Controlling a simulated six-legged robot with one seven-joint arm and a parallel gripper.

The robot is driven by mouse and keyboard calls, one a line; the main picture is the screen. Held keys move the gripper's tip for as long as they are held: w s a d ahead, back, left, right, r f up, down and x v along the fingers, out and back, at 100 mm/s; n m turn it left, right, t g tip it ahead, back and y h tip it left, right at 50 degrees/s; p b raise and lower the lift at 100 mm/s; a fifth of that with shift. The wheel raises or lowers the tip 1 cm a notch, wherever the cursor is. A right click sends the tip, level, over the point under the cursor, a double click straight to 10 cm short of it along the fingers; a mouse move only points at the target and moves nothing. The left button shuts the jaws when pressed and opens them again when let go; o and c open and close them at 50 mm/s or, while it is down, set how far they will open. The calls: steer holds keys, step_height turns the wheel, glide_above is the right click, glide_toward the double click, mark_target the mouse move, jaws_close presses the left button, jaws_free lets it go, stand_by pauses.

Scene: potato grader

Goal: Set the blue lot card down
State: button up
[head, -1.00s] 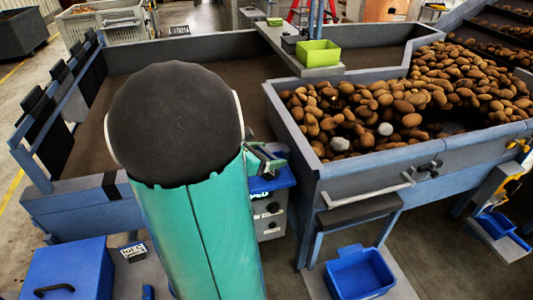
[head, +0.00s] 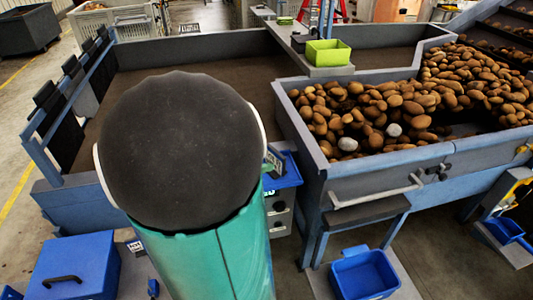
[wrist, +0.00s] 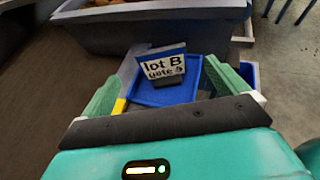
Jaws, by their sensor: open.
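The blue lot card (wrist: 165,64), with a blue top and a white face reading "lot B gate 5", stands between and beyond my fingertips in the wrist view, leaning slightly. It appears to rest on a small blue tray (wrist: 178,94); its exact contact is hard to tell. My gripper (wrist: 173,78) is open, with a green finger on each side of the card and visible gaps. In the head view my arm hides most of the gripper, and the blue tray (head: 289,178) shows just right of the arm.
A potato-filled hopper (head: 335,185) stands right of the tray. A lime-green bin (head: 328,53) sits on a ledge behind. A blue lidded box (head: 75,275) and another small card (head: 136,247) are at lower left. A blue bin (head: 362,275) stands at lower right.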

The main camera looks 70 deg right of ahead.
steer(key=shift+v, duration=1.65)
steer(key=w+a+r+m+t+y, duration=0.1)
steer(key=w+a+m+t+y, duration=0.2)
steer(key=a, duration=0.9)
steer(key=w+a+r+m+t+y, duration=0.1)
steer(key=w+a+m+t+y, duration=0.3)
steer(key=a, duration=0.9)
steer(key=w+a+r+m+t+y, duration=0.2)
steer(key=a+t, duration=0.4)
steer(key=a, duration=0.7)
steer(key=w+m+y, duration=0.1)
steer(key=w, duration=0.1)
steer(key=shift+w+m+t+y, duration=0.3)
steer(key=shift+w+t+y, duration=0.05)
steer(key=shift+t+y, duration=0.05)
steer(key=shift+r, duration=0.15)
